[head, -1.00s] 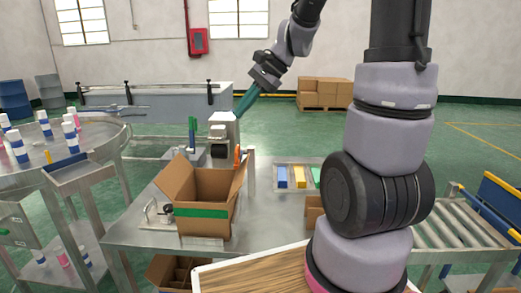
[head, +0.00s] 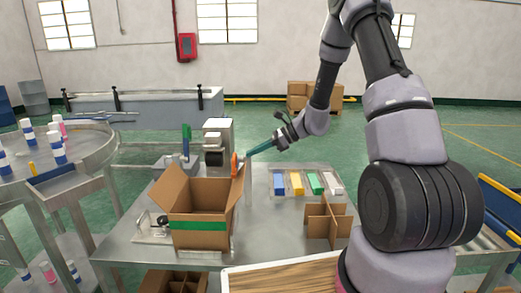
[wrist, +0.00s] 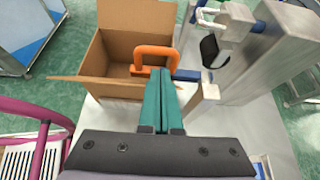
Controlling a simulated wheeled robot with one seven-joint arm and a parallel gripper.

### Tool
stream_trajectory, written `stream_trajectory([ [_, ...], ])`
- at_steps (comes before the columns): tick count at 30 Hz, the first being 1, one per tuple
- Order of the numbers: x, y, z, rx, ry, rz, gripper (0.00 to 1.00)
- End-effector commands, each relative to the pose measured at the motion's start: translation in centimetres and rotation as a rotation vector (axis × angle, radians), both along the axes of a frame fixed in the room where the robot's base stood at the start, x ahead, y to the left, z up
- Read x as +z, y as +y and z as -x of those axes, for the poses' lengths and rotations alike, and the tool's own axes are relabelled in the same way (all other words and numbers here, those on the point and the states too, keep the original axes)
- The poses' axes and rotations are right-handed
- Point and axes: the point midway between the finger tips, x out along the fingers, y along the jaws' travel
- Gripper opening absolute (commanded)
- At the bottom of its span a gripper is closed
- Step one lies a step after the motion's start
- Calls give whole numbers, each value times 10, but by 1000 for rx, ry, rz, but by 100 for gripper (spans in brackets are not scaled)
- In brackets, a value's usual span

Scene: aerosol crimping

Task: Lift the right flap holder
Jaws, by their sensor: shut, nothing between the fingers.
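An open cardboard box (head: 202,236) with a green band stands on the metal table. The right flap holder (head: 234,165) is an orange, handle-shaped piece at the box's right side; it also shows in the wrist view (wrist: 154,52), where it seems to join a blue rod on a metal post. My gripper (head: 249,153) has teal fingers, pressed together with nothing between them, just right of the holder in the head view. In the wrist view my gripper's tips (wrist: 162,72) overlap the holder's lower edge; I cannot tell whether they touch it.
A metal latch fixture (head: 154,230) sits left of the box. A tray of coloured blocks (head: 304,194) and a cardboard divider (head: 325,222) are on the right. A grey machine (head: 217,135) stands behind the box. The table between box and tray is clear.

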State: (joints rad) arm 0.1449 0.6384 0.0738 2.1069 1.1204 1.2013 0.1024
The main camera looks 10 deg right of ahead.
Motion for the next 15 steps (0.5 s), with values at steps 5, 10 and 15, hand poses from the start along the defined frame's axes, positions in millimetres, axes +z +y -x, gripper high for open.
stream_trajectory([
  [5,-15,28,-4,4,0,0,0],
  [10,-24,42,-8,3,-1,1,0],
  [15,-26,46,-10,1,-2,2,0],
])
